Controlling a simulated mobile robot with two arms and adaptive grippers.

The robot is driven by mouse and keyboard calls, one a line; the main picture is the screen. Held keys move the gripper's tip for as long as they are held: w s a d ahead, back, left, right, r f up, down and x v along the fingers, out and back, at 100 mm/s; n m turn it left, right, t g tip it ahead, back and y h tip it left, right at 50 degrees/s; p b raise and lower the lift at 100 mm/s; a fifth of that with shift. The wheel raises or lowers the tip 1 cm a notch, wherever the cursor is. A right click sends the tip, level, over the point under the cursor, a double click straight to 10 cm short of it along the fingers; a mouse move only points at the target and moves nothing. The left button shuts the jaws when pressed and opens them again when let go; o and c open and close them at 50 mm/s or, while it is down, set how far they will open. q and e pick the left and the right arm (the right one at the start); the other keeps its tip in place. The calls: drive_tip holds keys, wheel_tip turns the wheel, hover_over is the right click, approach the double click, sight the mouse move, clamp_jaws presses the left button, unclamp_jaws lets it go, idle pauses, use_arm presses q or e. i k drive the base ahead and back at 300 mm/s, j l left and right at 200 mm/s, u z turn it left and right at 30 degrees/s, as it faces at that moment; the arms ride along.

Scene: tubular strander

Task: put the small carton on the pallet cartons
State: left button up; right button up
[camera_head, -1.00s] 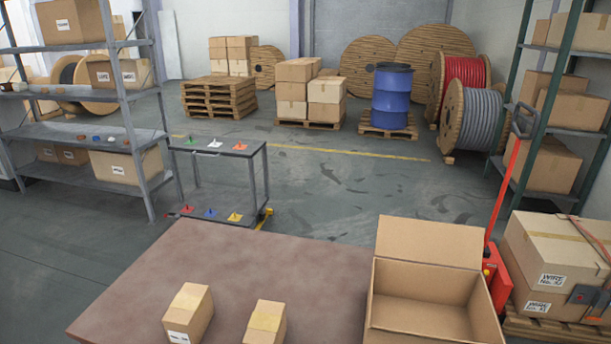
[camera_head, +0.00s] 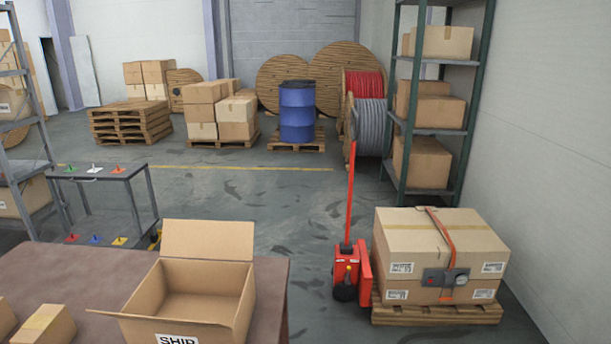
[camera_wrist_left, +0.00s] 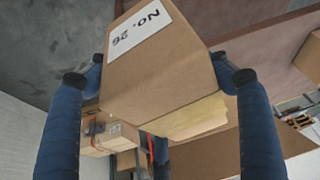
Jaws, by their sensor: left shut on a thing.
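A small brown carton with a white "No. 26" label (camera_wrist_left: 165,75) fills the middle of the left wrist view. My left gripper (camera_wrist_left: 160,78) is shut on it, with a blue finger on each side. The pallet cartons (camera_head: 435,240) stand at the right in the head view: large strapped cartons with an orange strap and a dark buckle, on a wooden pallet (camera_head: 430,313). They also seem to show behind the held carton in the left wrist view (camera_wrist_left: 112,137). Neither gripper is in the head view.
An open box (camera_head: 195,290) stands on the brown table (camera_head: 85,268), beside small cartons (camera_head: 48,326) at the left edge. A red pallet jack (camera_head: 350,265) stands just left of the pallet cartons. A green shelf rack (camera_head: 480,100) is behind them.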

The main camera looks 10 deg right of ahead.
sight(409, 232)
drive_tip(key=i+l+z, duration=0.2)
drive_tip(key=i+l, duration=0.15)
drive_tip(key=l, duration=0.3)
drive_tip(key=i+l+z, duration=0.2)
drive_tip(key=i+l, duration=0.15)
drive_tip(key=l, duration=0.3)
drive_tip(key=i+l+z, duration=0.2)
drive_tip(key=i+l, duration=0.25)
drive_tip(key=i+z, duration=0.15)
drive_tip(key=i, duration=0.3)
drive_tip(key=i+j+z, duration=0.1)
drive_tip(key=i, duration=0.35)
drive_tip(key=i+j+z, duration=0.15)
drive_tip(key=i, duration=0.25)
drive_tip(key=i+j+z, duration=0.1)
drive_tip(key=i+j, duration=0.15)
drive_tip(key=i, duration=0.2)
drive_tip(key=i+j, duration=0.6)
drive_tip(key=i+z, duration=0.05)
drive_tip(key=i, duration=0.05)
